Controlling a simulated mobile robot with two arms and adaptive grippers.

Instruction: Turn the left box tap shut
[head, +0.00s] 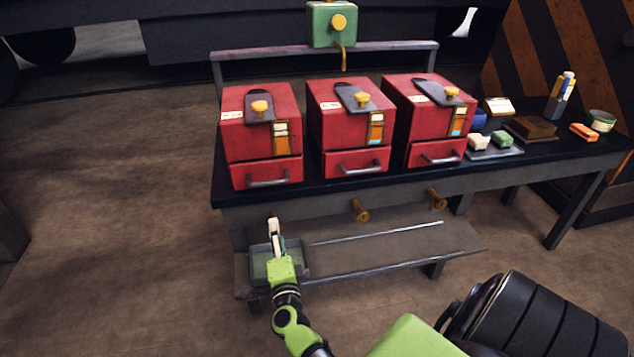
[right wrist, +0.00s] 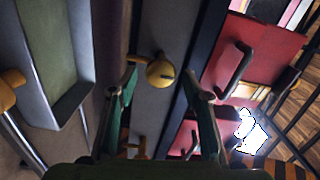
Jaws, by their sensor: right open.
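The left box tap is a round brass-yellow knob (right wrist: 160,72) on the bench's front board in the right wrist view. In the head view it is mostly hidden behind my right gripper (head: 274,232), below the left red box (head: 255,135). In the right wrist view my right gripper (right wrist: 161,84) is open, with one finger on each side of the knob. I see a gap on both sides; I cannot tell how deep the knob sits between the fingers. My left gripper is not in view.
Two more brass taps, the middle (head: 360,210) and the right (head: 437,199), stick out of the bench front. A low shelf (head: 385,248) with a grey-green tray (head: 299,262) lies below. The red boxes' drawer handles (head: 268,181) jut out above. Floor at left is clear.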

